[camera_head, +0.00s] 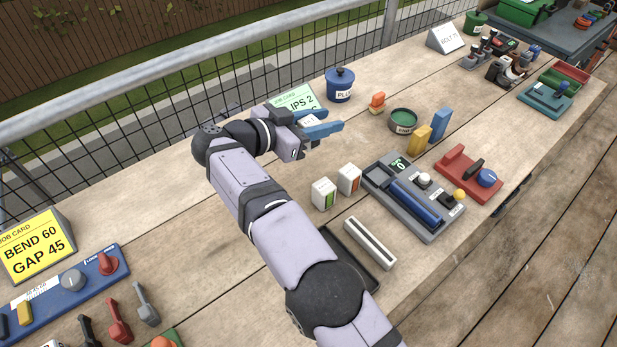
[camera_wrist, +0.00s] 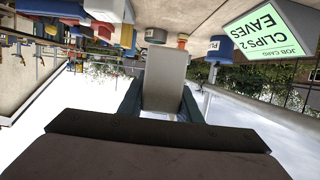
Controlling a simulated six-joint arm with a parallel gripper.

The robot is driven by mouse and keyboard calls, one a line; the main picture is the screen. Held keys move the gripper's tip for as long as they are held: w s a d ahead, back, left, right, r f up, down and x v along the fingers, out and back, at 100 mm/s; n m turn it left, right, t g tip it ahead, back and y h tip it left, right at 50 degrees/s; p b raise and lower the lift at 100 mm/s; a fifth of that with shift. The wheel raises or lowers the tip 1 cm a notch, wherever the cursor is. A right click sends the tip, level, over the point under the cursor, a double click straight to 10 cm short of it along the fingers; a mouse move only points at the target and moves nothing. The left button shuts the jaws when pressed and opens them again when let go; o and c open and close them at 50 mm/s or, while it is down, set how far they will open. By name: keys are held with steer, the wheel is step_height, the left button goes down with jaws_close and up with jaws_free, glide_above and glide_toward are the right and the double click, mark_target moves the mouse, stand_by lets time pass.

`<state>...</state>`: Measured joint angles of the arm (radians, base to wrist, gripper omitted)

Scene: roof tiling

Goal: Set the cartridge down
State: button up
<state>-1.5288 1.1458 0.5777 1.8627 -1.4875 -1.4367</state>
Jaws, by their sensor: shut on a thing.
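My gripper (camera_head: 318,126) is over the far part of the bench, in front of the green job card, with blue fingers. It is shut on a pale cartridge (camera_head: 309,120), which shows between the fingers. In the wrist view the cartridge (camera_wrist: 165,80) is a plain grey block between the dark fingers. I cannot tell from the pictures how far its lower end is from the bench. Two similar white cartridges stand upright nearer on the bench, one with a green mark (camera_head: 325,194) and one with an orange-red mark (camera_head: 349,179).
The green job card (camera_head: 298,98) stands behind my gripper, and a blue lidded pot (camera_head: 340,85) to its right. A green tin (camera_head: 402,121), a grey device (camera_head: 415,197) and a red device (camera_head: 468,174) stand right.

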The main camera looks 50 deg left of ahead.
steer(key=shift+s+f, duration=0.1)
steer(key=shift+f, duration=4.95)
steer(key=shift+f, duration=0.15)
steer(key=o, duration=1.1)
steer(key=shift+r, duration=0.25)
steer(key=b+v, duration=0.1)
steer(key=v, duration=1.1)
